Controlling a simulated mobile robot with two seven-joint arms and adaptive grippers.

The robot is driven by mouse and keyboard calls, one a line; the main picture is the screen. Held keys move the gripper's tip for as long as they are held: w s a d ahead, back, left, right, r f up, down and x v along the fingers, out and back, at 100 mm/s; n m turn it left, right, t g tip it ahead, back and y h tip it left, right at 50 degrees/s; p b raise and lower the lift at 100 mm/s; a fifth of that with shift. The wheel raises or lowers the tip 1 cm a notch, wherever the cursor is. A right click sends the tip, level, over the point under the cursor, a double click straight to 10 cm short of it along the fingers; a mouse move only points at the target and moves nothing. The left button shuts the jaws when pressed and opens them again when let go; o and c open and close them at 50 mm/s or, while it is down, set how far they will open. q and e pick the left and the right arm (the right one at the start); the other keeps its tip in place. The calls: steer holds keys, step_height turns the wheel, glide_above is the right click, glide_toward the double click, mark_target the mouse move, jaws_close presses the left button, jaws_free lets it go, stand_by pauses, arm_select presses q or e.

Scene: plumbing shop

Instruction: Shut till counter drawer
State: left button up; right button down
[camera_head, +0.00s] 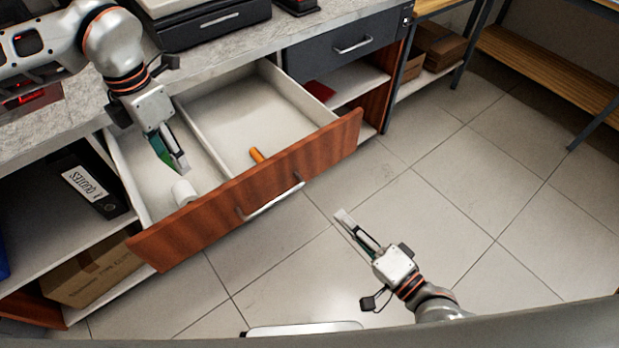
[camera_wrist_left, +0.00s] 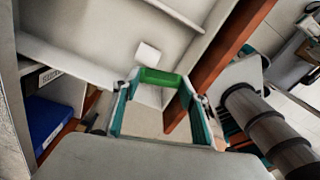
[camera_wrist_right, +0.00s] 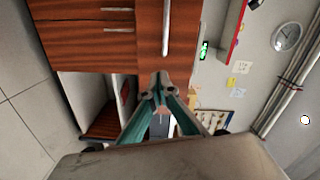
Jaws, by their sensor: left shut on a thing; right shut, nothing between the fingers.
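The till counter drawer (camera_head: 218,208) is pulled far out, with a red-brown wood front and a silver handle (camera_head: 270,197). Its pale inside has a divider. My left gripper (camera_head: 177,166) is over the drawer's left compartment, shut on a green thing (camera_wrist_left: 160,77) that spans its fingers; what it is I cannot tell. A white roll-like thing (camera_head: 183,192) lies in that compartment by the front, and an orange thing (camera_head: 257,155) lies in the right one. My right gripper (camera_head: 345,217) is shut and empty, outside the drawer, to the right of the handle and apart from it.
The grey counter top (camera_head: 235,40) carries a black case (camera_head: 205,22). A closed dark drawer (camera_head: 345,45) is to the right. Shelves below hold a black binder (camera_head: 88,185) and a cardboard box (camera_head: 95,272). The tiled floor (camera_head: 420,150) before the drawer is clear.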

arm_select(q)
steer(key=n, duration=0.4)
steer(key=shift+w+f, duration=0.1)
steer(key=shift+f, duration=0.2)
arm_select(e)
steer(key=m, duration=0.3)
arm_select(q)
steer(key=shift+n, duration=0.6)
steer(key=shift+r, duration=0.6)
arm_select(e)
glide_toward(302, 170)
steer(key=shift+t, duration=0.3)
steer(key=x, duration=0.7)
steer(key=shift+s+f, duration=0.1)
steer(key=shift+a, duration=0.1)
